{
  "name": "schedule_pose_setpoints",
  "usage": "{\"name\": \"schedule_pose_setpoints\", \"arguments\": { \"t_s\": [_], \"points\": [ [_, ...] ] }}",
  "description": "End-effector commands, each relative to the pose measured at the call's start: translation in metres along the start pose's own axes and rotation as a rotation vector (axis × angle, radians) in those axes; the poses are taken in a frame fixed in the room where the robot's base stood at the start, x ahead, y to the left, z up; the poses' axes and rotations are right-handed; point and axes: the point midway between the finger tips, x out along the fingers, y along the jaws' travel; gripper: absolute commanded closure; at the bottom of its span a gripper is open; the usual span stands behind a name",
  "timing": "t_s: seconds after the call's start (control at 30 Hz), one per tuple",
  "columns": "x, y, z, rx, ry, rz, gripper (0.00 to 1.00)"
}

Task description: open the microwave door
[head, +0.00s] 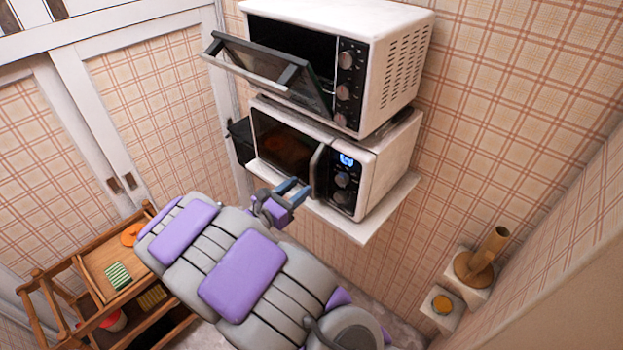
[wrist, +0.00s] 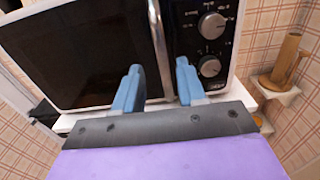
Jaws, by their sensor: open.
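The white microwave (head: 377,174) stands on a wall shelf, with a dark door (head: 284,146), a lit blue display and knobs at its right. Its door looks shut. The upright handle (head: 318,171) is at the door's right edge; in the wrist view the handle (wrist: 158,40) runs down between the lines of my two blue fingers. My gripper (head: 290,190) is open and empty in front of the door's lower right part. In the wrist view my gripper (wrist: 159,82) has a finger on each side of the handle. I cannot tell whether the fingers reach around it or touch it.
A white toaster oven (head: 405,62) sits above the microwave, its door (head: 262,62) hanging partly open. The shelf (head: 362,229) juts out below the microwave. A wooden cart (head: 105,273) stands at lower left. Small wall shelves with a wooden pipe-like object (head: 482,254) are at right.

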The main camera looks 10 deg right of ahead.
Motion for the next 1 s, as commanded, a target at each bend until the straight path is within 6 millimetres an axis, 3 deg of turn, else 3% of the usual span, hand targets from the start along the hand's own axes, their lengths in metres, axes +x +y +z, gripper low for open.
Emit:
{"name": "schedule_pose_setpoints", "arguments": {
  "t_s": [0.1,0.3,0.77,1.0],
  "points": [
    [0.024,-0.002,-0.001,0.0,0.002,-0.006,0.6],
    [0.051,-0.002,-0.001,0.001,0.002,-0.004,0.6],
    [0.06,-0.001,0.0,0.0,0.0,-0.001,0.6],
    [0.06,-0.001,0.0,0.0,0.001,-0.001,0.83]
  ]
}}
